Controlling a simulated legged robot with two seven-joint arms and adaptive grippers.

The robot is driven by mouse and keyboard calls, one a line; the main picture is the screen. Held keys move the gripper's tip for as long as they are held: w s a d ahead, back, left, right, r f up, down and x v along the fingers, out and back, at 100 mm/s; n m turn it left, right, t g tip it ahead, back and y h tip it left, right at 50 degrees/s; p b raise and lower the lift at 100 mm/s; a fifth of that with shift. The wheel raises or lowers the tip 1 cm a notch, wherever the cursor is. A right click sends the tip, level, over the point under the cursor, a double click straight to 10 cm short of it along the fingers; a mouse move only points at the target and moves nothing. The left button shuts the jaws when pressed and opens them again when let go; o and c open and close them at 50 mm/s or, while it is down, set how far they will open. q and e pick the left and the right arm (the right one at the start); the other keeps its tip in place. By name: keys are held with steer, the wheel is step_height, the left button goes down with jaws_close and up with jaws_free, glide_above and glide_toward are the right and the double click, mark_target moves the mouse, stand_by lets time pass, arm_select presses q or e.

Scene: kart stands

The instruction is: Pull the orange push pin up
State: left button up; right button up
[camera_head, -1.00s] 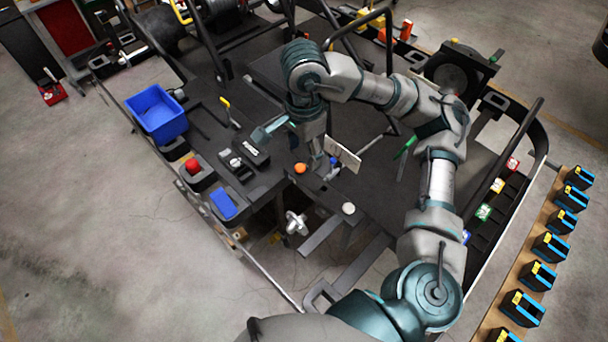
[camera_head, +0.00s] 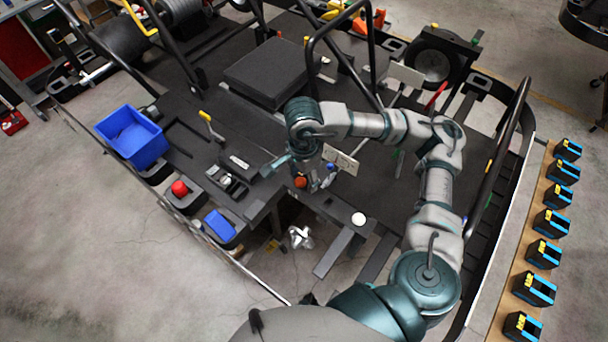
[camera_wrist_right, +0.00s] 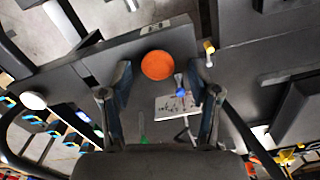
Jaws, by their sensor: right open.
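The orange push pin (camera_head: 300,182) has a round top and stands near the front edge of the dark kart stand. My right gripper (camera_head: 313,184) points down right beside it in the head view. In the wrist view the pin's round orange top (camera_wrist_right: 158,65) shows between the two open fingertips of my right gripper (camera_wrist_right: 163,78), with gaps on both sides. The pin's shaft is hidden under its top. I cannot tell exactly how high the fingertips are above it. My left gripper is not in view.
A white plate (camera_head: 341,160) and a blue knob (camera_head: 330,166) are close to the right gripper. A red button (camera_head: 180,188), blue bin (camera_head: 131,137) and yellow-tipped lever (camera_head: 206,118) stand to the left. Black tube bars (camera_head: 318,62) rise behind the arm.

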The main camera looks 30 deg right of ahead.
steer(key=shift+a, duration=0.2)
steer(key=shift+a+r, duration=0.1)
steer(key=shift+a, duration=0.05)
steer(key=c, duration=0.3)
steer(key=shift+s+a+r, duration=0.1)
steer(key=shift+s+a, duration=0.05)
steer(key=shift+a, duration=0.05)
jaws_close()
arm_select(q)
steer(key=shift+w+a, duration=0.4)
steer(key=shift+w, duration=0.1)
arm_select(e)
steer(key=shift+d, duration=0.1)
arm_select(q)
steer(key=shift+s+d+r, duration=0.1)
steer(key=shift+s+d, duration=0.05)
arm_select(e)
steer(key=shift+r, duration=0.55)
steer(key=shift+o, duration=1.2)
jaws_free()
steer(key=shift+d, duration=0.1)
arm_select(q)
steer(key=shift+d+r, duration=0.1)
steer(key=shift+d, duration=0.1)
arm_select(e)
steer(key=shift+o, duration=0.2)
steer(key=shift+d+f, duration=0.1)
steer(key=shift+d, duration=0.15)
